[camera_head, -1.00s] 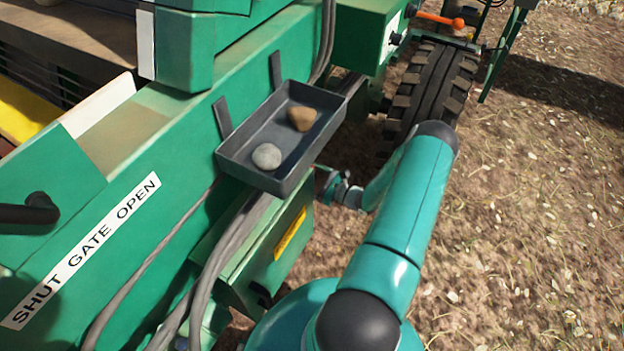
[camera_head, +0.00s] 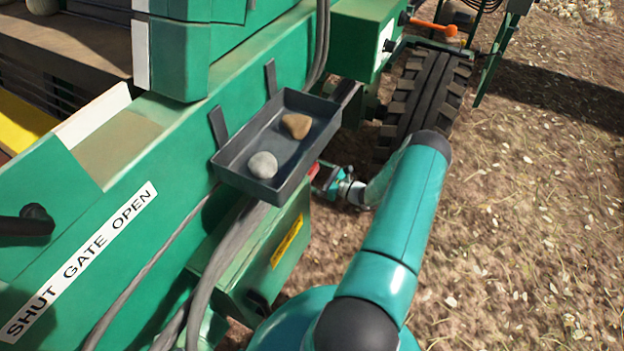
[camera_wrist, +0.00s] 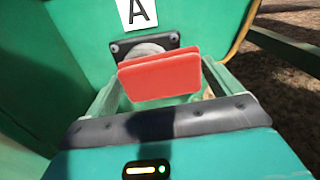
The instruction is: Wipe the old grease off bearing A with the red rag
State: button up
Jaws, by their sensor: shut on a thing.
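In the wrist view my gripper (camera_wrist: 165,105) is shut on the red rag (camera_wrist: 160,77), which shows as a folded red block between the fingers. Bearing A (camera_wrist: 145,50) is a grey round part on a dark flanged plate, just beyond the rag and partly hidden by it. I cannot tell whether the rag touches it. A white sign with the letter A (camera_wrist: 137,12) is above the bearing. In the head view my gripper (camera_head: 322,178) is low, just right of the tray, with a bit of red at its tip. The bearing is hidden there.
A dark tray (camera_head: 228,163) with a grey stone (camera_head: 262,165) and a brown stone (camera_head: 296,126) hangs on the green machine beside my gripper. Grey cables (camera_head: 215,265) run below it. A large tyre (camera_head: 425,95) stands beyond. Open ground (camera_head: 540,220) lies to the right.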

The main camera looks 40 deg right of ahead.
jog(key=shift+w+d, duration=0.25)
jog(key=shift+d, duration=0.5)
jog(key=s+a, duration=0.2)
jog(key=a, duration=0.5)
jog(key=shift+s+d, duration=0.1)
jog(key=shift+d, duration=0.05)
jog(key=v, duration=0.6)
dwell(0.5)
jog(key=shift+d, duration=0.1)
jog(key=v, duration=0.3)
dwell(0.3)
